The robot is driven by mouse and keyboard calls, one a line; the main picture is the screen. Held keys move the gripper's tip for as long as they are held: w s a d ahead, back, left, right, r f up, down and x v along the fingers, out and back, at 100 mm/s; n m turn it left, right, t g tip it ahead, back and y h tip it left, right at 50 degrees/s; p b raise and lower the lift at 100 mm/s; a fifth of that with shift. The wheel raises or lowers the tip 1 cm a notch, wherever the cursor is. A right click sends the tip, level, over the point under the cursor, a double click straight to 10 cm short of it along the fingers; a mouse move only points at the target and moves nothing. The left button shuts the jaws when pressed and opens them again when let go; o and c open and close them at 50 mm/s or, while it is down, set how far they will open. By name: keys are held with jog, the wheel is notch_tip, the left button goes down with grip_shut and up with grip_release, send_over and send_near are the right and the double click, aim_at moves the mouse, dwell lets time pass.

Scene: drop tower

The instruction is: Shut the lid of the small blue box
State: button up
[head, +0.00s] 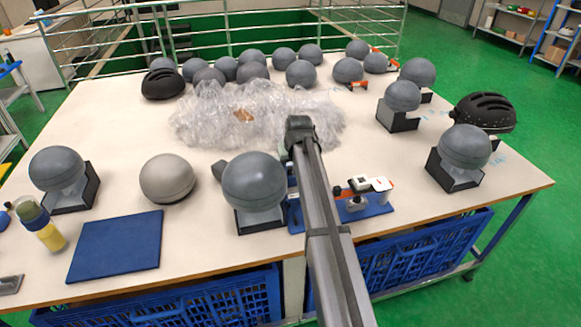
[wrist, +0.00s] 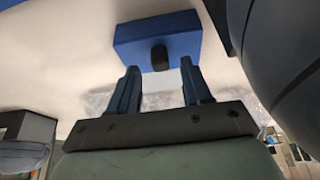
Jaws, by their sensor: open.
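A small blue box (wrist: 140,36) shows in the wrist view, just beyond my fingertips, with a dark round knob or catch on the side facing me. My gripper (wrist: 159,66) is open, its two fingers apart with the dark knob in line with the gap between them. I cannot tell whether they touch the box. How its lid stands cannot be told from this angle. In the head view I cannot make out the box for sure, and my arm hides part of the table's middle.
A large dark grey ball (wrist: 290,60) is close to my gripper at the right in the wrist view. In the head view, grey balls on stands, crumpled clear wrap (head: 215,115), a blue mat (head: 115,247) and a blue-based device (head: 375,205) share the white table (head: 400,165).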

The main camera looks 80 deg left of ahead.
jog(key=v, duration=1.1)
jog(key=shift+d, duration=0.1)
